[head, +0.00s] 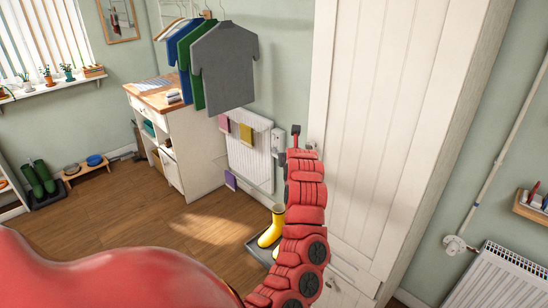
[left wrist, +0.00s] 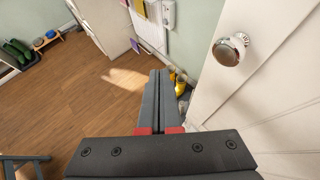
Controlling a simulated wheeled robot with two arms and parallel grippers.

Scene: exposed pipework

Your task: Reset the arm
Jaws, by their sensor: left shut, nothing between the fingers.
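My left arm in red segments rises through the middle of the head view, in front of the white panelled cupboard. My left gripper (head: 295,131) is the small dark end at its top, near the cupboard's left edge. In the left wrist view the two long grey fingers of the gripper (left wrist: 159,74) lie together, with nothing between them. They point toward the wall and floor beyond. The white cupboard door (head: 410,110) stands right of the fingers, and its round metal knob (left wrist: 229,49) is apart from them. My right gripper is not in view.
Yellow boots (head: 271,228) stand on a dark tray by the cupboard, partly hidden by my arm. A radiator (head: 250,160), hanging shirts (head: 226,70) and a white cabinet (head: 180,155) line the back wall. The wooden floor (head: 125,210) is open at left.

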